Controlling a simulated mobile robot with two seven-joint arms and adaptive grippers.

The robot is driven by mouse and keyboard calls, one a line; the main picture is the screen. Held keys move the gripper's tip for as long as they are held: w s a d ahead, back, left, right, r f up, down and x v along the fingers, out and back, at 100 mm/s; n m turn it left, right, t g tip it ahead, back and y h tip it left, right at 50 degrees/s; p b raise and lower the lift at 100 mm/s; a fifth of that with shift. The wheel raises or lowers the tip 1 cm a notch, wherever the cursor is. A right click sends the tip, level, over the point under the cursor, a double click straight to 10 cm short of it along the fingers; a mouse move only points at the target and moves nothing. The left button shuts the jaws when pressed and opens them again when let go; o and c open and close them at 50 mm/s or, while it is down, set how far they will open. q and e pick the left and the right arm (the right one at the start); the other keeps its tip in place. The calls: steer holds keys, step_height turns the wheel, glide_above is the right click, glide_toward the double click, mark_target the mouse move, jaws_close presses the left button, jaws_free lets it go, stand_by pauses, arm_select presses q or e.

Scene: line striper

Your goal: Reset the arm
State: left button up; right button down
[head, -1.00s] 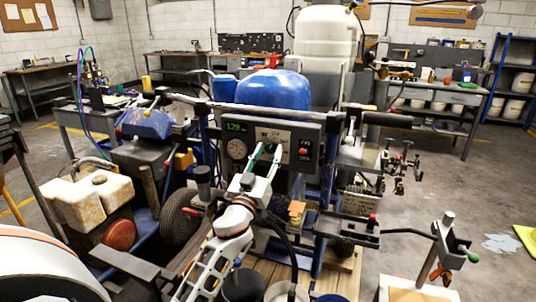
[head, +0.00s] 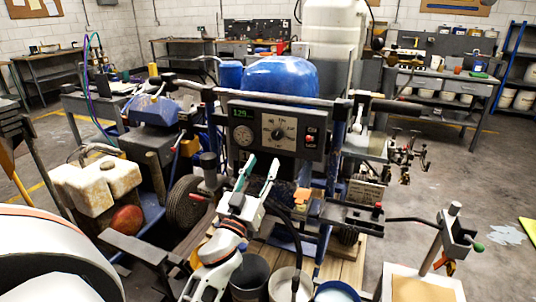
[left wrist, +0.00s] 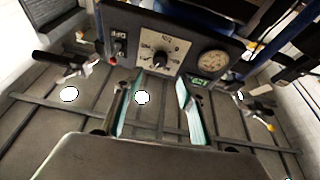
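My left gripper (head: 262,162) is in front of the line striper's control panel (head: 226,150), just below the dial. Its two green-tipped fingers stand apart with nothing between them, and they look clear of the panel. In the left wrist view the open fingers (left wrist: 158,80) point at the panel (left wrist: 128,22), which appears upside down. The panel carries a dial (head: 279,134), a round gauge (head: 244,134), a lit green display (head: 242,114) and a red switch (head: 311,140). My right gripper is not in view.
The striper's handlebar (head: 290,101) crosses above the panel, with a blue tank (head: 280,80) behind. Buckets (head: 249,280) stand below on a pallet. A post with a clamp (head: 447,235) stands at right. Machinery crowds the left; open floor (head: 445,180) lies to the right.

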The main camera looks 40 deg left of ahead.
arm_select(q)
steer(key=shift+v, duration=0.9)
steer(key=s+d+f+m+g+h+p, duration=0.1)
steer(key=s+d+f+m+g+h, duration=0.25)
steer(key=f, duration=0.65)
steer(key=s+d+f+g, duration=0.2)
steer(key=s+d+f, duration=0.35)
steer(key=f, duration=0.35)
steer(key=s+d+f+m+g+h+p, duration=0.15)
steer(key=s+d+f, duration=0.3)
steer(key=f, duration=0.55)
steer(key=s+d+f+m+g+h, duration=0.2)
steer(key=s+d+f+g, duration=0.2)
steer(key=s+d+f, duration=0.2)
steer(key=s+f, duration=0.2)
steer(key=s, duration=0.1)
steer(key=shift+s+d+f+m+h+b, duration=0.3)
steer(key=shift+s+d+m, duration=0.05)
steer(key=shift+s+m, duration=0.05)
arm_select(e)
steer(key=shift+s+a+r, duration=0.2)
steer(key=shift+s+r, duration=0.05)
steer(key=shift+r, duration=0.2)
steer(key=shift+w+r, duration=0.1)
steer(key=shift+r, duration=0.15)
